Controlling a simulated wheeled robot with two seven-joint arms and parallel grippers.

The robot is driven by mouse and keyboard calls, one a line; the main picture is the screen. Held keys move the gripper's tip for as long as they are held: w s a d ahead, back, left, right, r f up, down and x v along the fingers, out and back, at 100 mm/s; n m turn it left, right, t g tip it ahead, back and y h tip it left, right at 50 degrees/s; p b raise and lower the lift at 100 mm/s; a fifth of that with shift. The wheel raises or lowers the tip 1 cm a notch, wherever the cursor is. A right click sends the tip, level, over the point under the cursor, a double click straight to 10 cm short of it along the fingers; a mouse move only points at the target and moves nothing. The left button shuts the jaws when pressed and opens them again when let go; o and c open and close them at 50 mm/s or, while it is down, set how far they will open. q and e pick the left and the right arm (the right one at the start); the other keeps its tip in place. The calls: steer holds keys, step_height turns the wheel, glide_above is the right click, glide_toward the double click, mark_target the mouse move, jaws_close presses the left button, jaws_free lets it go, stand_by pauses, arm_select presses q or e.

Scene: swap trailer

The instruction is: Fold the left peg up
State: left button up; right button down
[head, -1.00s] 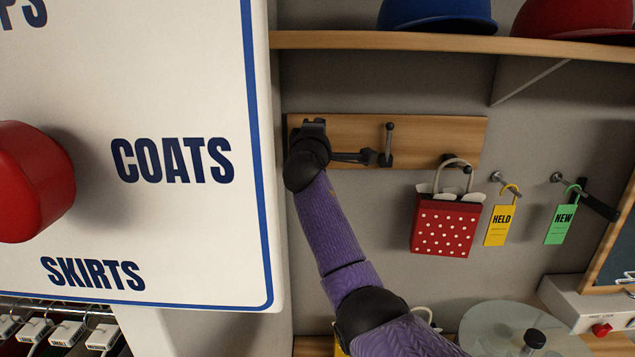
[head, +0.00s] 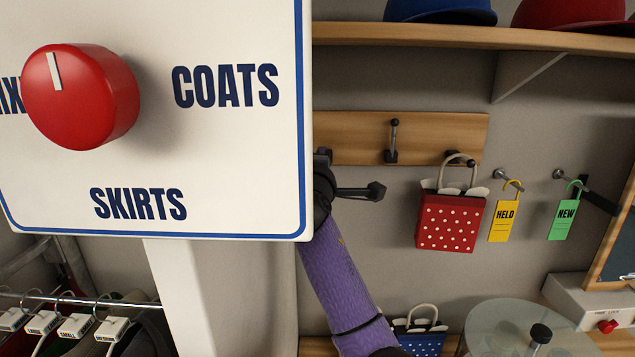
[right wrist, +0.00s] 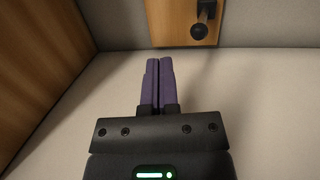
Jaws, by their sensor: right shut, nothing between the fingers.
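The wooden peg board (head: 350,138) hangs on the wall in the head view, its left part hidden behind a white sign. An upright peg (head: 394,140) shows on it, and another peg to its right carries a red dotted bag (head: 447,222). The left peg is not visible in the head view. My right gripper (head: 324,156) is partly hidden by the sign's edge, near the board's lower edge. In the right wrist view its fingers (right wrist: 160,63) are shut and empty, short of a board end (right wrist: 185,36) bearing a dark-knobbed peg (right wrist: 200,28). My left gripper is not visible.
The white sign (head: 240,160) with a red knob (head: 85,95) stands close on the left. A shelf (head: 450,37) with caps is above the board. Yellow (head: 504,220) and green (head: 564,218) tags hang at right. A clothes rack (head: 80,300) is lower left.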

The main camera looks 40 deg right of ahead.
steer(key=v, duration=0.3)
steer(key=b+v, duration=0.1)
steer(key=shift+a+f, duration=0.25)
steer(key=shift+f, duration=0.05)
steer(key=shift+s, duration=0.1)
